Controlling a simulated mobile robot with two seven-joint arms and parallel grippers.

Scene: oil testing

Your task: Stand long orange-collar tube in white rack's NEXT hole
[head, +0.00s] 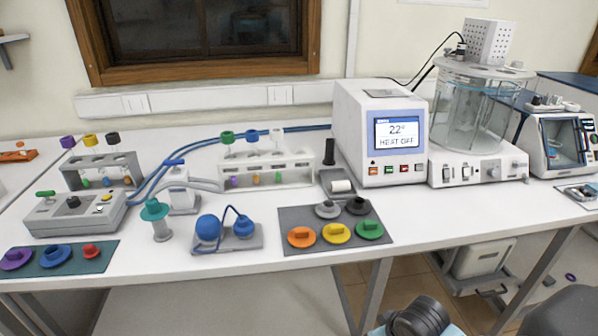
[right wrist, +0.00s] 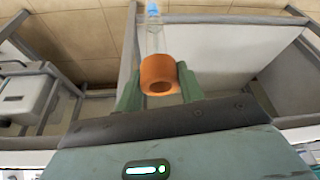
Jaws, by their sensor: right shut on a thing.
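My right gripper (right wrist: 159,84) is shut on the long orange-collar tube (right wrist: 156,42) in the right wrist view. The orange collar (right wrist: 158,73) sits between the greenish fingers, its open end facing the camera. The clear tube runs away from it to a light blue end (right wrist: 153,10). The white rack (head: 292,179) stands on the bench in the head view. Which holes are free is too small to tell. The head view shows neither gripper nor the held tube.
A grey mat (head: 287,222) with several coloured round caps lies before the white rack. A heater unit (head: 377,130) with a screen stands to its right. A grey rack (head: 73,180) stands at left. Blue pumps (head: 237,243) and a teal-topped vial (head: 160,230) stand near the front edge.

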